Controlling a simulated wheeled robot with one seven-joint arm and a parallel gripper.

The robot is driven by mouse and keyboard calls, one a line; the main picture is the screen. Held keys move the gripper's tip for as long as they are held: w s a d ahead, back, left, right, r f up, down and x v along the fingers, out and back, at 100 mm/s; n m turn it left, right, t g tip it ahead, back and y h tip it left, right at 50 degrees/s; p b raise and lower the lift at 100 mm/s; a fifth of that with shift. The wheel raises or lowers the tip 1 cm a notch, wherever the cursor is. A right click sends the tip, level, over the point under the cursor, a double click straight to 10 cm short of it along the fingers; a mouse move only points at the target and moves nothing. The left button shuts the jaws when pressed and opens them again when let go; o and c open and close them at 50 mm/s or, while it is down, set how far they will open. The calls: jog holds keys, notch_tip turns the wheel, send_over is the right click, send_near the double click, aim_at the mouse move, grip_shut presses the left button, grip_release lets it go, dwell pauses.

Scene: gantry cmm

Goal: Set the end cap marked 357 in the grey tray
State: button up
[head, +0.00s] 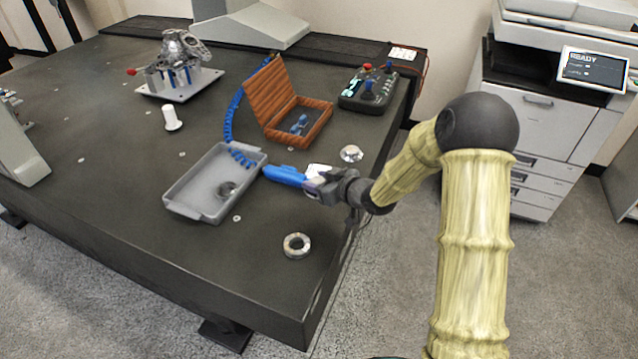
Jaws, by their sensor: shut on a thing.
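The grey tray (184,208) lies on the dark table, left of my gripper. A dark metal ring-like part (228,188) is in it. My gripper (311,183) is shut on a small pale piece (319,170), right of the tray and over the table's right side. The jaws hide much of the piece, and no marking is readable. One silver ring-shaped part (297,245) lies on the table below my gripper in the picture. Another silver part (351,153) lies to the upper right of my gripper. I cannot read 357 on any part.
A long blue object (283,175) lies between tray and gripper, close to my jaws. A coiled blue hose (232,118) ends near the tray. Behind stand an open brown case (285,132), a control box (368,90), a white post (171,118) and a metal casting (182,58).

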aim_at(319, 181)
jog(key=shift+r, duration=0.1)
dwell(0.4)
notch_tip(319, 181, up, 10)
jog(key=p, duration=1)
